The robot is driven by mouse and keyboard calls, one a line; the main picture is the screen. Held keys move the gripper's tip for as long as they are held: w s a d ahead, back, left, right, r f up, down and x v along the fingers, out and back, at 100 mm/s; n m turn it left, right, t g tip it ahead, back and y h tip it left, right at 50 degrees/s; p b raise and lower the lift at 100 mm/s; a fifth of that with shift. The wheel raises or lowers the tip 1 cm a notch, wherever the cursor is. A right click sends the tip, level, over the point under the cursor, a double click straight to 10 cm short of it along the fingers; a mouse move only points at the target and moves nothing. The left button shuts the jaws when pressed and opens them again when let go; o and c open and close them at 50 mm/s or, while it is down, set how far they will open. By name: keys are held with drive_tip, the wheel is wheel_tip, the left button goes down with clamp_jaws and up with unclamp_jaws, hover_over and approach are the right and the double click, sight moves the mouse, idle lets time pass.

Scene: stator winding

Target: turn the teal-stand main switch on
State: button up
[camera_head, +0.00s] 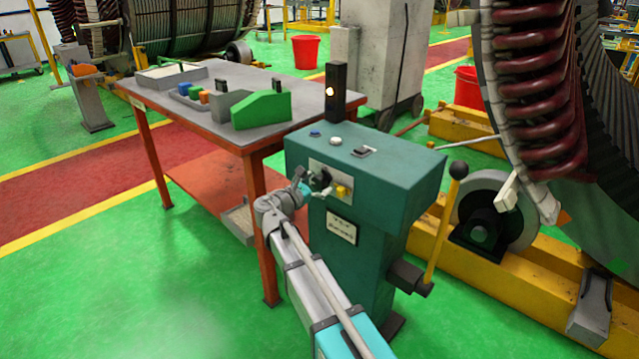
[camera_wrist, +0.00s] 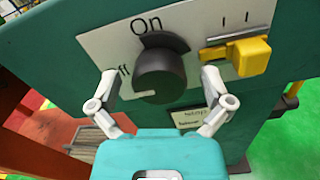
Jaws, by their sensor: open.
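The teal stand (camera_head: 365,220) is right of centre in the head view, with a pale plate on its front. In the wrist view its black round main switch knob (camera_wrist: 163,70) sits on that plate (camera_wrist: 100,42), with "On" above it and a partly hidden "Off" at its left. I cannot tell clearly which mark the knob points to. My gripper (camera_wrist: 160,84) is open, with one finger on each side of the knob and its tips close to it. Contact cannot be told. In the head view my gripper (camera_head: 313,190) is at the stand's front and partly hides the knob.
A yellow switch (camera_wrist: 240,56) is just right of the knob, near my right finger. The stand's top carries buttons (camera_head: 336,141) and a lamp post (camera_head: 335,92). A grey-topped table (camera_head: 230,140) stands behind left. A yellow lever (camera_head: 443,225) rises at the stand's right.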

drive_tip(key=c, duration=1)
drive_tip(key=shift+d, duration=0.3)
drive_tip(key=shift+c, duration=0.7)
drive_tip(key=shift+a, duration=0.15)
